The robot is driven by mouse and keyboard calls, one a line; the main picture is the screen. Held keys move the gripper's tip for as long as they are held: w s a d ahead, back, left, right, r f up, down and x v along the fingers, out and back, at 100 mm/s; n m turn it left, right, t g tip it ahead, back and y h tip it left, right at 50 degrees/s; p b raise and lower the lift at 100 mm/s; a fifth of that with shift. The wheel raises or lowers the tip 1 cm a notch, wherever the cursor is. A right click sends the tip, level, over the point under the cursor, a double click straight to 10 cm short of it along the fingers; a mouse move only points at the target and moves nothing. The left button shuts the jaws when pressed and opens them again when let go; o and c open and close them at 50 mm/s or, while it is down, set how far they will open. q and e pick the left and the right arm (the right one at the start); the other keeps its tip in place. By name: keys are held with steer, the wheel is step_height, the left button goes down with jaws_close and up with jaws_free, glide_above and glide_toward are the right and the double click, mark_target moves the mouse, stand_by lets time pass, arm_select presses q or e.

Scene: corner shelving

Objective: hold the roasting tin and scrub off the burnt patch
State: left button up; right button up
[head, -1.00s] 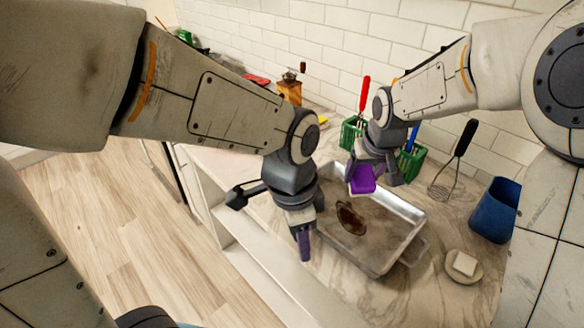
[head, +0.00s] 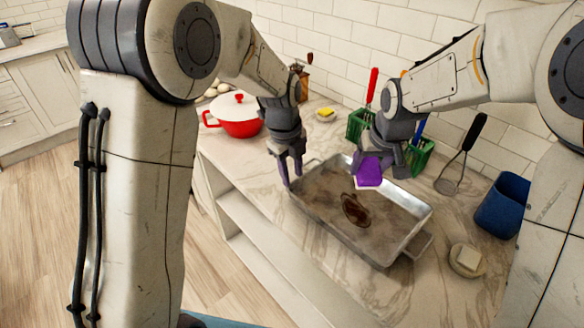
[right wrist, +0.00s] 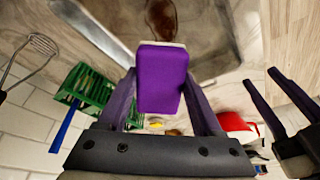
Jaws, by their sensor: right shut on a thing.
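The grey metal roasting tin (head: 385,245) lies on the marble counter, with a dark brown burnt patch (head: 355,210) on its floor. The patch also shows at the top of the right wrist view (right wrist: 162,18). My right gripper (head: 372,160) is shut on a purple scrubbing sponge (head: 369,174) with a pale face, held above the tin's far side; the sponge fills the middle of the right wrist view (right wrist: 161,80). My left gripper (head: 291,177) points down at the tin's left corner, fingers apart and empty. I cannot tell whether it touches the rim.
A red pot with a white lid (head: 237,114) stands left of the tin. Behind are a yellow sponge on a dish (head: 325,114) and a green caddy (head: 420,155). The counter's front edge is close.

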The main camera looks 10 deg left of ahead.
mark_target(295, 196)
arm_select(q)
steer(key=f, duration=0.7)
steer(key=w+d+f, duration=0.1)
steer(key=f, duration=0.2)
steer(key=shift+f, duration=0.15)
jaws_close()
stand_by(1.3)
steer(key=shift+c, duration=0.8)
jaws_free()
jaws_close()
stand_by(1.5)
